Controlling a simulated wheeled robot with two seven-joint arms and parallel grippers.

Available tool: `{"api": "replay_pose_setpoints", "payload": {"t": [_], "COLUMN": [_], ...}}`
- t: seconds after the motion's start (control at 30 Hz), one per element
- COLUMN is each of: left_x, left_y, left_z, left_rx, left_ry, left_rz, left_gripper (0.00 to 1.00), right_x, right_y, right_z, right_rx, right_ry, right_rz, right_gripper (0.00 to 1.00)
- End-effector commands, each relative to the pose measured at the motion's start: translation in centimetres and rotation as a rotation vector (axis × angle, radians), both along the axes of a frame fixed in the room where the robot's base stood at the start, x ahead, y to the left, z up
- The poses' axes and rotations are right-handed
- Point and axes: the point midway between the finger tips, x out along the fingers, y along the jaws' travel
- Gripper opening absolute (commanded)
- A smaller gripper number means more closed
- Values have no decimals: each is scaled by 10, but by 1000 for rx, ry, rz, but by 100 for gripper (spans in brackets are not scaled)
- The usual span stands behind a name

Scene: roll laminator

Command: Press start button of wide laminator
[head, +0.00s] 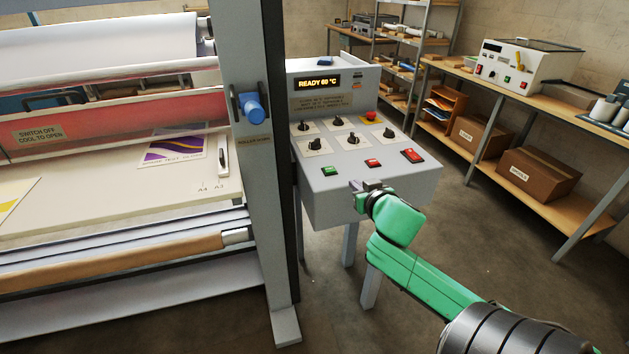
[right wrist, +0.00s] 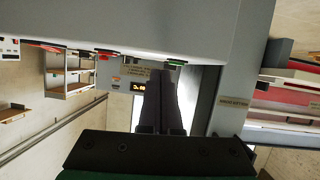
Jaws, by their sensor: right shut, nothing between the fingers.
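The wide laminator (head: 110,190) fills the left of the head view, with a grey control console (head: 400,192) at its right side. The console display (head: 317,83) reads "READY 60 °C". A green button (head: 330,171) sits at the console's front left; it also shows in the right wrist view (right wrist: 176,62). My right gripper (head: 356,186) is shut and empty at the console's front edge, right of the green button. In the right wrist view its fingers (right wrist: 160,85) point toward the console near the green button. Contact cannot be made out. My left gripper is not in view.
Two red buttons (head: 373,163) (head: 412,156) share the front row with the green one. Several black knobs (head: 338,121) and a red mushroom button (head: 370,116) sit behind. A blue-knobbed upright post (head: 250,160) stands left of the console. A bench (head: 550,100) lines the right wall.

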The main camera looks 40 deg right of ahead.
Motion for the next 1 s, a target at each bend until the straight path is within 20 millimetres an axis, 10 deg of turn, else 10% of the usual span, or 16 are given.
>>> {"api": "replay_pose_setpoints", "payload": {"t": [0.2,0.63,1.0], "left_x": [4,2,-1], "left_y": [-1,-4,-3], "left_z": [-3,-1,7], "left_rx": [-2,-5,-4], "left_ry": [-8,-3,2], "left_rz": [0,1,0], "left_gripper": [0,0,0], "right_x": [4,13,82], "right_y": [28,26,0], "right_z": [63,63,48], "right_rx": [6,6,5], "right_ry": [-136,-137,-142], "right_rz": [46,48,45], "right_gripper": [0,0,0]}}
